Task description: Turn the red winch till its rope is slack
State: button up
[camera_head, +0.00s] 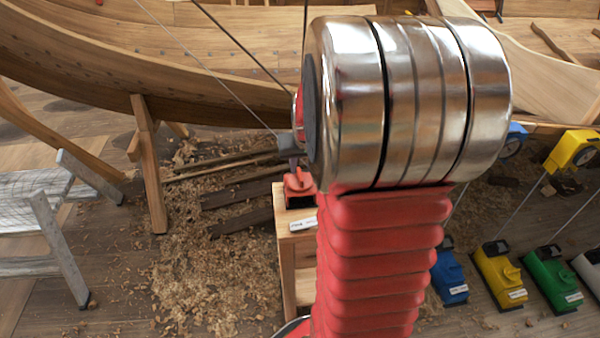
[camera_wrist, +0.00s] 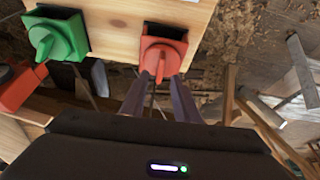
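The red winch (camera_head: 299,188), a red base with a raised red handle, sits on a wooden stand (camera_head: 285,255) beside my arm. In the wrist view a red unit with a knob (camera_wrist: 163,50) sits at the edge of a wooden board, its handle pointing down. My gripper (camera_wrist: 162,85) is just below that unit, its two fingers apart with the handle's end between the tips; I cannot tell if they touch it. The gripper also shows as a grey shape in the head view (camera_head: 288,144), above the red winch. Thin, straight ropes (camera_head: 215,78) run down towards this spot from the upper left.
A green unit (camera_wrist: 58,36) sits left of the red one on the board. Blue (camera_head: 449,278), yellow (camera_head: 499,275) and green (camera_head: 549,280) units stand on the floor at right. A wooden hull (camera_head: 150,80) fills the back.

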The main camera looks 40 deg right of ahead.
aim_at(300, 174)
jog(key=shift+x, duration=2.75)
jog(key=shift+c, duration=0.4)
grip_shut()
